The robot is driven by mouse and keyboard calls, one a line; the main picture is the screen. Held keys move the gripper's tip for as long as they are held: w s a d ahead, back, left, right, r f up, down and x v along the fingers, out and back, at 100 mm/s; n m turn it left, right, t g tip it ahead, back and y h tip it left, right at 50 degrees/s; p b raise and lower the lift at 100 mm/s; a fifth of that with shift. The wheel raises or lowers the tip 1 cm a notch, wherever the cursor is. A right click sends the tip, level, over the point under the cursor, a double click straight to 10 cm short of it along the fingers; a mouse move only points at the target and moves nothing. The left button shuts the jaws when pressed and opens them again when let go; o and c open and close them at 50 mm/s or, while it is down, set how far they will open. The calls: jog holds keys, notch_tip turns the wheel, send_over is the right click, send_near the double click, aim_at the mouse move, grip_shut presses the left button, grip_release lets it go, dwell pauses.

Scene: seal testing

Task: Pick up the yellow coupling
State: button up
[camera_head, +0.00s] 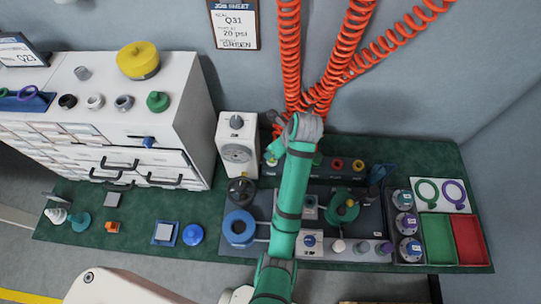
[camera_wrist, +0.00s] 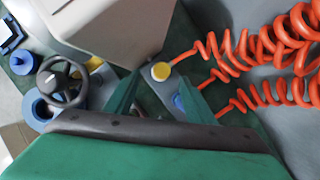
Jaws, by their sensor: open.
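In the wrist view a round yellow-topped piece (camera_wrist: 161,71), which looks like the yellow coupling, lies ahead between the lines of my fingers. In the head view a small yellow piece (camera_head: 271,159) sits on the bench at the back, left of my arm. Another yellow-topped fitting (camera_head: 358,165) stands in the rear row. I cannot tell for certain which is the coupling. My gripper (camera_wrist: 158,88) is open, with nothing held between its green fingers. In the head view my arm partly hides the rear row.
Orange coiled hoses (camera_head: 345,50) hang behind and come close to my gripper. A white gauge box (camera_head: 236,150) stands to the left. A black handwheel (camera_wrist: 64,83) shows at left in the wrist view. A blue piece (camera_wrist: 180,101) lies near the right finger.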

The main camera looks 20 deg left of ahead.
jog(key=shift+x, duration=4.25)
jog(key=shift+w+d, duration=0.15)
jog(key=shift+d, duration=0.05)
jog(key=shift+c, duration=0.4)
jog(key=c, duration=1)
jog(key=shift+c, duration=0.6)
